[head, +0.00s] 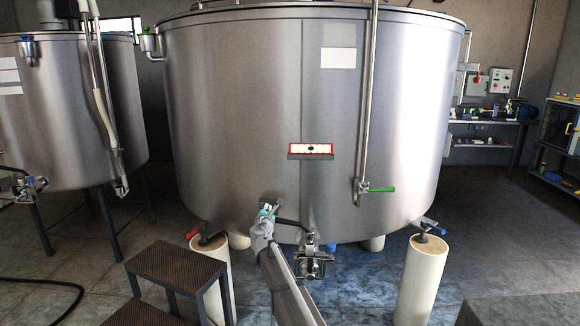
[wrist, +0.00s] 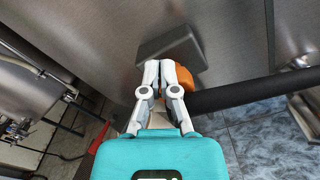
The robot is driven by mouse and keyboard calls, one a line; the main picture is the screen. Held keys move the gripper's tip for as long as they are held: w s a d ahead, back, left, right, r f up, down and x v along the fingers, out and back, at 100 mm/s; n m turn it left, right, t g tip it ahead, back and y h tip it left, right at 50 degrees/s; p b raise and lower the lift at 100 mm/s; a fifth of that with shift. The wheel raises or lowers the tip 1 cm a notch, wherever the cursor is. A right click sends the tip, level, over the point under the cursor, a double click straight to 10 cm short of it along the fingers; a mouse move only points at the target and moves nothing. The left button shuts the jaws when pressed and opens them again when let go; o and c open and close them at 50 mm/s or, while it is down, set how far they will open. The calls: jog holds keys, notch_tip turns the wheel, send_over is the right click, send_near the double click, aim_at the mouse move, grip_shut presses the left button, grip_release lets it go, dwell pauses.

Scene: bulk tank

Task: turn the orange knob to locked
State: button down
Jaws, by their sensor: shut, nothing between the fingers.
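In the wrist view the orange knob (wrist: 186,78) shows just right of my fingers, below a dark grey block on the tank wall. My fingers cover its left part, so its pointer and any lock marking are hidden. My gripper (wrist: 167,66) is shut, with its fingertips at the left side of the knob; I cannot tell if they touch it. In the head view my gripper (head: 268,209) is at the lower front of the big steel tank (head: 240,110). I cannot make out the knob there.
A black hose (wrist: 240,94) runs right from beside the knob. A valve (head: 312,263) hangs under the tank. A vertical pipe with a green handle (head: 381,189) stands to the right. Steps (head: 175,264) and a pale pillar (head: 216,279) stand left of my arm.

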jog(key=shift+f+b, duration=0.25)
jog(key=shift+b, duration=0.05)
dwell(0.6)
jog(key=shift+s+d+f+b, duration=0.1)
jog(key=shift+d+f+b, duration=0.2)
jog(key=shift+d, duration=0.2)
jog(key=shift+d+f+b, duration=0.3)
jog(key=shift+d, duration=0.2)
dwell(1.1)
jog(key=shift+d+r, duration=0.2)
jog(key=shift+d, duration=0.15)
dwell(0.4)
jog(key=shift+s, duration=0.1)
jog(key=s, duration=0.5)
jog(key=shift+s+a, duration=0.1)
jog(key=shift+s, duration=0.3)
jog(key=shift+a+p, duration=0.1)
jog(key=shift+p, duration=0.2)
